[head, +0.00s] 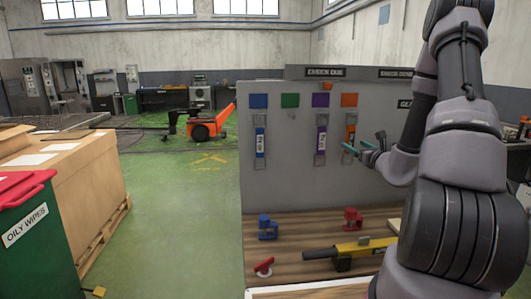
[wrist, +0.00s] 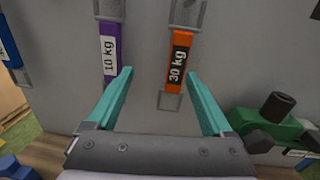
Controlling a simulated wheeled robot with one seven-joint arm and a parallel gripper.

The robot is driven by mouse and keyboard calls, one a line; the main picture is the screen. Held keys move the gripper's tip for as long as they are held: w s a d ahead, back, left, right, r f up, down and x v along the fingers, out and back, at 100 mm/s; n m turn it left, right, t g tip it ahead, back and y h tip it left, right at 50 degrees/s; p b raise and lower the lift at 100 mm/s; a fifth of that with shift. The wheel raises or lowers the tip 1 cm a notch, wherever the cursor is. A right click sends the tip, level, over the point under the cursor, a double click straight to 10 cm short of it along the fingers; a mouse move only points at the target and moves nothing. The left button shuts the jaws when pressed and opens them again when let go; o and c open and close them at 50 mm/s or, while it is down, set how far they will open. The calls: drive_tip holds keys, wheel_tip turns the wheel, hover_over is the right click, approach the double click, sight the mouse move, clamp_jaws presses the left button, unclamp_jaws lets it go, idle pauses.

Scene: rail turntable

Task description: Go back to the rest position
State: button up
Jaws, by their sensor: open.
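My gripper (head: 366,146) is at the end of my raised arm, in front of the grey board (head: 275,180) on the right of the head view. In the wrist view its two teal fingers (wrist: 163,105) are apart with nothing between them. An orange tag marked 30 kg (wrist: 178,62) hangs in a holder on the board, beyond the fingers. A purple tag marked 10 kg (wrist: 110,52) hangs to its left. A blue tag (head: 260,142) hangs further left. No tag touches the fingers.
A wooden bench under the board carries a blue clamp (head: 267,227), a red clamp (head: 352,218) and a yellow tool (head: 345,252). A green thing (wrist: 275,128) is at the right. A large box (head: 75,185) and an oily wipes bin (head: 40,240) stand left. Green floor between is free.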

drive_tip(key=s+a+r+n+g+y, duration=0.4)
drive_tip(key=a+r+n+y, duration=0.55)
drive_tip(key=a, duration=0.55)
drive_tip(key=s+a+r+n+g+y, duration=0.2)
drive_tip(key=s+a+r+n+g, duration=0.3)
drive_tip(key=s+a+n+g, duration=0.5)
drive_tip(key=s+d+r+n+h, duration=0.1)
drive_tip(key=s+n+h, duration=0.5)
drive_tip(key=s, duration=0.6)
drive_tip(key=s+d+r+n+t+h, duration=0.3)
drive_tip(key=s+d+r+n+h, duration=0.1)
drive_tip(key=d, duration=0.3)
drive_tip(key=shift+s+d+r+h, duration=0.4)
drive_tip(key=shift+s+h, duration=0.05)
drive_tip(key=shift+h, duration=0.4)
drive_tip(key=shift+n, duration=0.25)
